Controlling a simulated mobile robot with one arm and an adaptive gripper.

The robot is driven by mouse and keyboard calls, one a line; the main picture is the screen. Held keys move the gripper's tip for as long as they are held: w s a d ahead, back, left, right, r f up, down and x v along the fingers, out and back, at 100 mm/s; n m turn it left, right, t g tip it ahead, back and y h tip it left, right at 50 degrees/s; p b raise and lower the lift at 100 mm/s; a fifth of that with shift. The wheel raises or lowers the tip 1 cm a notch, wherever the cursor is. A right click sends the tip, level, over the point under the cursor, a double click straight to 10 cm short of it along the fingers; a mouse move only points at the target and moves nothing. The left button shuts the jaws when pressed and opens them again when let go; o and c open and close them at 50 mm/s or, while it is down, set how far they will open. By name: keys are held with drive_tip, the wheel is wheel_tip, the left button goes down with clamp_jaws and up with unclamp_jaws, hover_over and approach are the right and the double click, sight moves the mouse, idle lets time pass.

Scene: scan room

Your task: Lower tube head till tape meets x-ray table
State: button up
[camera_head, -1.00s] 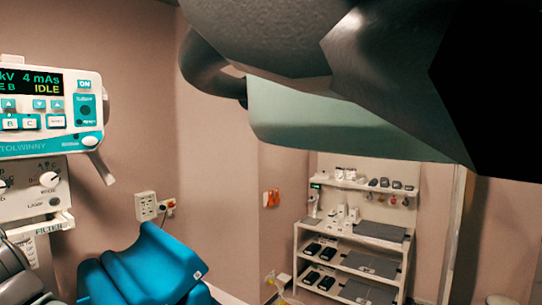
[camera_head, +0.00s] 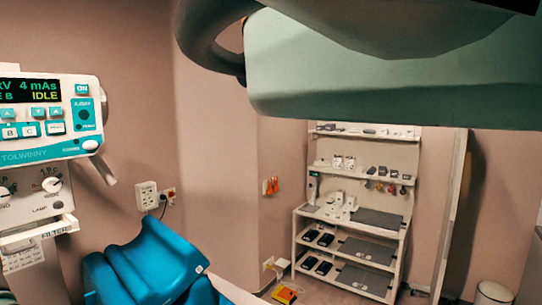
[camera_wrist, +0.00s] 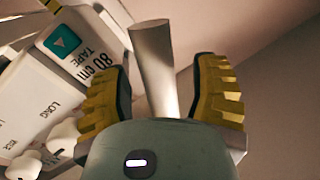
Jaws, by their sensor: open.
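The tube head (camera_head: 40,140) is at the left edge of the head view: a white unit with teal buttons, a display reading 4 mAs and IDLE, and knobs below. A grey metal handle (camera_head: 104,170) sticks out from its right side. My gripper (camera_wrist: 165,85), with yellow ridged fingers, is open in the wrist view. Its fingers are on either side of a grey metal bar (camera_wrist: 153,60); I cannot tell whether they touch it. An "80 cm TAPE" label (camera_wrist: 85,58) shows left of the fingers. The tape's end and any contact with the table are not visible.
A blue padded piece (camera_head: 155,262) is at the bottom left of the head view. A white shelf unit (camera_head: 348,238) with trays stands against the back wall. A bin (camera_head: 494,292) is at the lower right. A large pale green form blocks the upper right.

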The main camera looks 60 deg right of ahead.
drive_tip(key=shift+o, duration=0.5)
drive_tip(key=shift+a, duration=0.1)
clamp_jaws()
